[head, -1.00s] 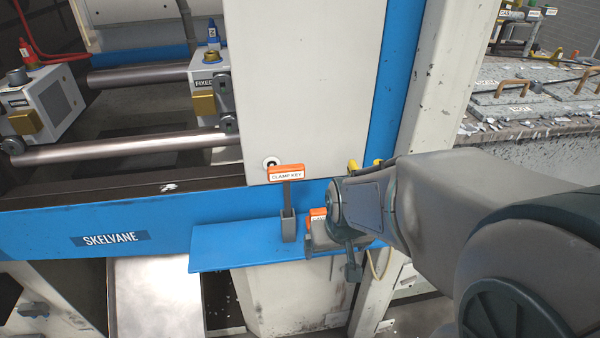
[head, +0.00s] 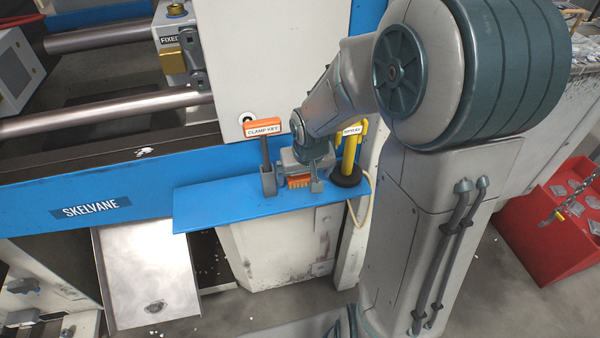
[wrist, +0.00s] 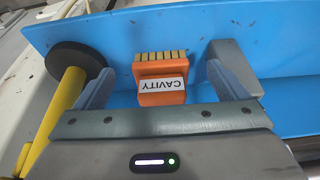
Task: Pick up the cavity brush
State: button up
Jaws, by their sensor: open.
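The cavity brush is an orange block with a row of yellowish bristles and a white label reading CAVITY. It lies on the blue shelf (head: 215,204) of the machine. In the wrist view the brush (wrist: 161,88) sits between the two fingers of my gripper (wrist: 160,85), with a gap on each side. My gripper is open and touches neither side visibly. In the head view my gripper (head: 300,182) is low at the shelf, and only the orange part of the brush (head: 299,182) shows beneath it.
The clamp key (head: 263,127) with its orange head stands in a grey holder close on the left. A yellow spray tool (head: 350,150) stands on a black round base close on the right. A red bin (head: 550,230) is at the far right. The shelf's left part is bare.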

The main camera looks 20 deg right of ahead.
jog(key=w, duration=0.4)
jog(key=shift+p, duration=0.35)
jog(key=shift+x, duration=1.1)
jog(key=shift+f, duration=0.4)
jog(key=c, duration=1.1)
